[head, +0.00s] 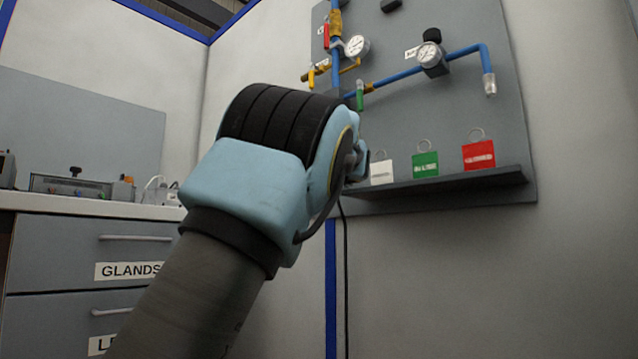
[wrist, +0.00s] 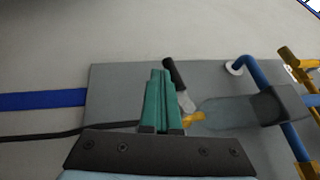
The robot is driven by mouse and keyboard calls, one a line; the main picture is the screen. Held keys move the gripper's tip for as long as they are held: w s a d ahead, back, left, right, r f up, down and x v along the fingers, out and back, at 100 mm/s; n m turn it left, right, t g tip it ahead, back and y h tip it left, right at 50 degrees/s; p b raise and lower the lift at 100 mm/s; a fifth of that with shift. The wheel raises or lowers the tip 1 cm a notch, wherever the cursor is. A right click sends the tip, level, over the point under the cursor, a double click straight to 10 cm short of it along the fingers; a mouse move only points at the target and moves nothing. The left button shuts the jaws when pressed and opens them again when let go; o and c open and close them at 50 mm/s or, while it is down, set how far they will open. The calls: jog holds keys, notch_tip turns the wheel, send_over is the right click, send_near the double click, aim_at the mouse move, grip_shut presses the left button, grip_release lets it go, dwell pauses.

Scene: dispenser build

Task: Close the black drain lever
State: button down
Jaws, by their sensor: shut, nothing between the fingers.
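The black drain lever (wrist: 174,72) shows in the wrist view as a black grip on a pale metal shank. The shank runs to a small yellow fitting (wrist: 195,119) at the end of a clear bluish bowl (wrist: 228,110). My gripper (wrist: 159,73) has its teal fingers shut with nothing between them. The fingertips are just left of the lever's black grip, very close in the picture; I cannot tell whether they touch. In the head view my wrist and arm hide the fingers, and I cannot make out the lever.
A grey panel (head: 460,105) carries blue pipes (head: 465,52), two gauges and coloured handles. White, green (head: 425,165) and red (head: 478,155) tags stand on its ledge (head: 440,188). A drawer counter (head: 90,206) stands at left. A black cable (wrist: 60,135) crosses the wrist view.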

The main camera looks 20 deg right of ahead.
jog(key=shift+w+a+r, duration=0.1)
jog(key=shift+w+r, duration=0.1)
dwell(0.4)
dwell(0.3)
jog(key=s+f+b, duration=0.2)
jog(key=s, duration=0.8)
jog(key=shift+s, duration=0.35)
